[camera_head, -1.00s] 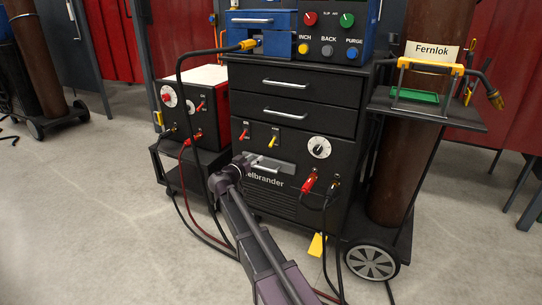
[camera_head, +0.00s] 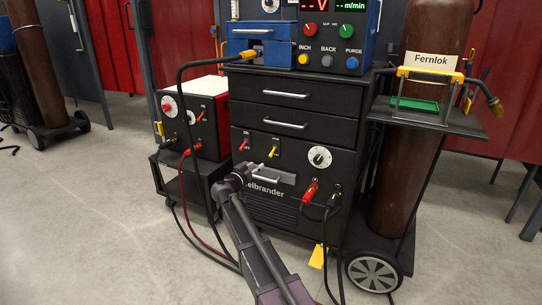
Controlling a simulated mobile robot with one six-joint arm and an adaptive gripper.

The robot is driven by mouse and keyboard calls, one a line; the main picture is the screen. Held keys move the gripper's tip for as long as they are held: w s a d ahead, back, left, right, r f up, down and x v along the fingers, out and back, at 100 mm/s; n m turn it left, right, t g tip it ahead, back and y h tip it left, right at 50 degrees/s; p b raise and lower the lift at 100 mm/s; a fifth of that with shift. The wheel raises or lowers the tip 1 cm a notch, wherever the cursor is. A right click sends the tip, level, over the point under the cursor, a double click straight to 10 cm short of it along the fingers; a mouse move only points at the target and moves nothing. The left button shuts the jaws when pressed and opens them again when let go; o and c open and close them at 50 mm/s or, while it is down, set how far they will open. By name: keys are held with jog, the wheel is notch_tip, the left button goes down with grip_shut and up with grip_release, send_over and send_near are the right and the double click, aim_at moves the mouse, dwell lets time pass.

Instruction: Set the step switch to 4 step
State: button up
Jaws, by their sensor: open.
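The black cabinet (camera_head: 292,218) has two toggle switches on its front, one red (camera_head: 243,142) and one yellow (camera_head: 272,151), with labels too small to read. A round white dial (camera_head: 319,157) is to their right. A side box (camera_head: 199,88) has another dial (camera_head: 169,104) and red toggles. I cannot tell which control is the step switch or its setting. My arm rises from the bottom, and its joint overlaps the cabinet's lower left front. My gripper's fingers do not show.
Black cables (camera_head: 177,98) and a red cable hang in front of the cabinet and side box. Open concrete floor (camera_head: 90,220) lies at left.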

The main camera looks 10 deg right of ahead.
aim_at(271, 154)
jog(key=x, duration=1.1)
jog(key=shift+w+d, duration=0.2)
jog(key=shift+a, duration=0.1)
grip_shut()
